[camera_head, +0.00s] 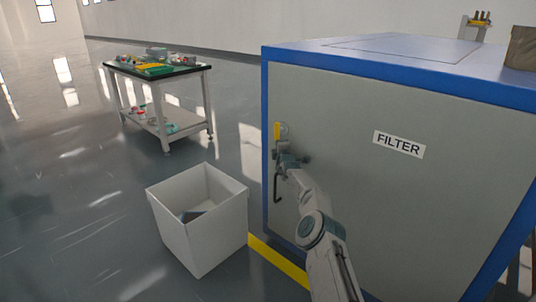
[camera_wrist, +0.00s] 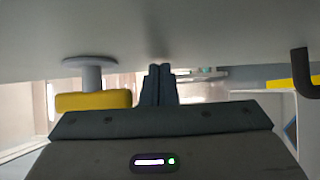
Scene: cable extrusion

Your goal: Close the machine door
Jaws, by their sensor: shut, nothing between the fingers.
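The machine door (camera_head: 350,200) is a large grey panel marked FILTER, set in the blue frame (camera_head: 265,100) of the machine. In the head view it looks about flush with the frame; a small gap cannot be ruled out. A yellow latch handle (camera_head: 277,131) and a dark bent handle (camera_head: 277,186) are near its left edge. My gripper (camera_head: 283,150) is at that edge, between the two handles. In the wrist view my gripper (camera_wrist: 158,85) is shut and empty, its tips close to the door surface. The yellow handle (camera_wrist: 93,100) is left of the fingers, the dark handle (camera_wrist: 305,72) right.
A white open bin (camera_head: 205,240) stands on the floor left of the machine, with a dark item inside. A cart (camera_head: 165,125) with several parts stands behind it. A yellow floor line (camera_head: 278,262) runs by the door. The floor at left is clear.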

